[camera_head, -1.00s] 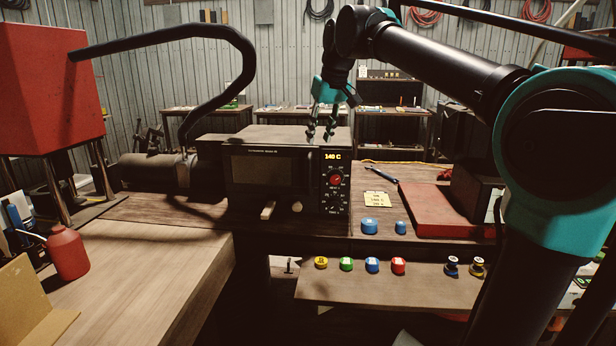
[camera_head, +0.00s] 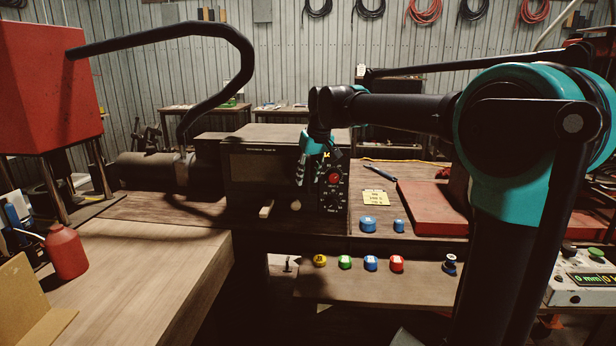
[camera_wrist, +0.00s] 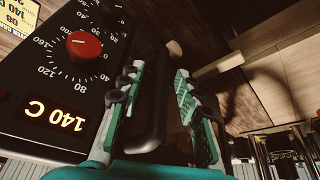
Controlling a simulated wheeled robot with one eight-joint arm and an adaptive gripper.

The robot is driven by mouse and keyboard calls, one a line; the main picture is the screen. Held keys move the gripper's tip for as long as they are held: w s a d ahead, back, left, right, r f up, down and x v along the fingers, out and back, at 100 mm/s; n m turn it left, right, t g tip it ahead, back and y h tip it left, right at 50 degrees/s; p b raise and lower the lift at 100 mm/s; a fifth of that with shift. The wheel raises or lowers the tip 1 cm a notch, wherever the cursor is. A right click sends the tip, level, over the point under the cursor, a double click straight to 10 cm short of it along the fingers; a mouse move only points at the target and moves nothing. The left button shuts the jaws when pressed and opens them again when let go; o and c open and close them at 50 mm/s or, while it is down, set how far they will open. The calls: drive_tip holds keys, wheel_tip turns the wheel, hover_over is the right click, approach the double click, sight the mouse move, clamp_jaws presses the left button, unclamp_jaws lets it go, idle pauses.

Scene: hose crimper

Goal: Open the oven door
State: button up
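The oven (camera_head: 258,140) is a dark box on the wooden bench, with its door (camera_head: 258,168) closed. Its control panel has a red knob (camera_head: 334,178), also seen in the wrist view (camera_wrist: 84,45), and a display (camera_wrist: 55,115) reading 140 C. My gripper (camera_head: 306,183) is in front of the oven, at the door's right side, fingers pointing down. In the wrist view my gripper (camera_wrist: 162,98) is open. A dark upright bar (camera_wrist: 152,110), seemingly the door handle, shows between the fingers, nearer the panel-side one. I cannot tell whether they touch.
A wooden block (camera_head: 266,209) and a round knob (camera_head: 295,206) are at the oven's lower front. Blue lidded tins (camera_head: 369,224), a yellow note (camera_head: 376,198) and a red plate (camera_head: 437,207) lie to the right. Several coloured caps (camera_head: 371,263) sit on a lower shelf.

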clamp_jaws()
idle(0.3)
idle(0.3)
